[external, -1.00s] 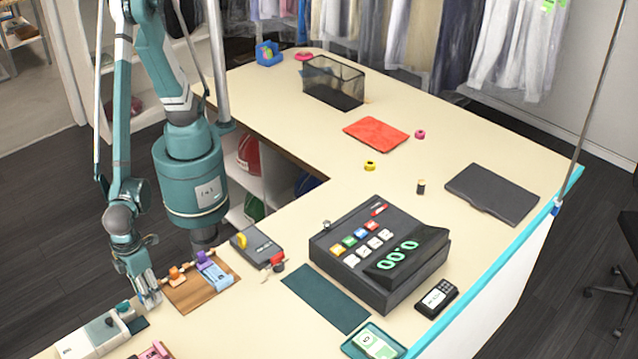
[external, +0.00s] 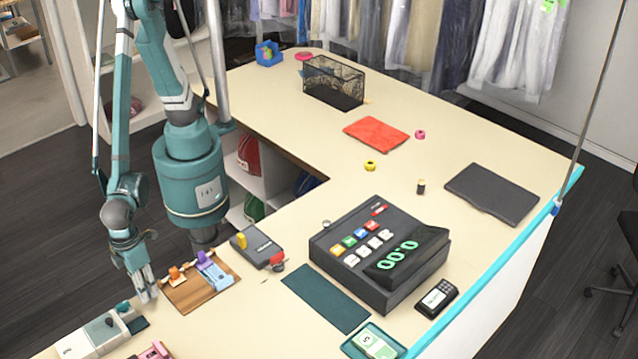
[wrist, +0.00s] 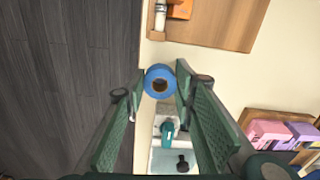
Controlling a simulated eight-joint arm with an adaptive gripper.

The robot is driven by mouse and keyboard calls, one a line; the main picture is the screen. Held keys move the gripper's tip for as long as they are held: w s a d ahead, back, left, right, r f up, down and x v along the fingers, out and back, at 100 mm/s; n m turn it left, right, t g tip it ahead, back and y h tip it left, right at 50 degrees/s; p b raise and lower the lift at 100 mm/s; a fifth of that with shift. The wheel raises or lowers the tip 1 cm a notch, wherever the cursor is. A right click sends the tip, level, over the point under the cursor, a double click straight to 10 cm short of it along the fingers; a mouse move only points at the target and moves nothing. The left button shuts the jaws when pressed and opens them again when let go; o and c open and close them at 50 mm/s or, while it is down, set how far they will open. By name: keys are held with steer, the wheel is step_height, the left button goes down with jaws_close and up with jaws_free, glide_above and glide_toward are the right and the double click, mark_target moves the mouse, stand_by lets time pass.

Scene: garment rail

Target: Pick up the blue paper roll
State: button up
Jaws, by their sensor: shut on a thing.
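The blue paper roll (wrist: 149,75) shows end-on in the wrist view as a blue ring with a dark hollow centre. It sits between the two green fingertips of my gripper (wrist: 160,84), which is shut on it. In the external view my gripper (external: 146,291) points down at the counter's left edge, just left of the wooden board. The roll cannot be made out there, hidden by the fingers or too small.
The wooden board (external: 190,297) with orange and purple-blue items lies right of my gripper. A pale grey device (external: 90,338) stands in front. A cash register (external: 375,250) and dark green mat (external: 325,299) are farther right. The counter's back part has free room.

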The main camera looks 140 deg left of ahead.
steer(key=shift+r, duration=4.05)
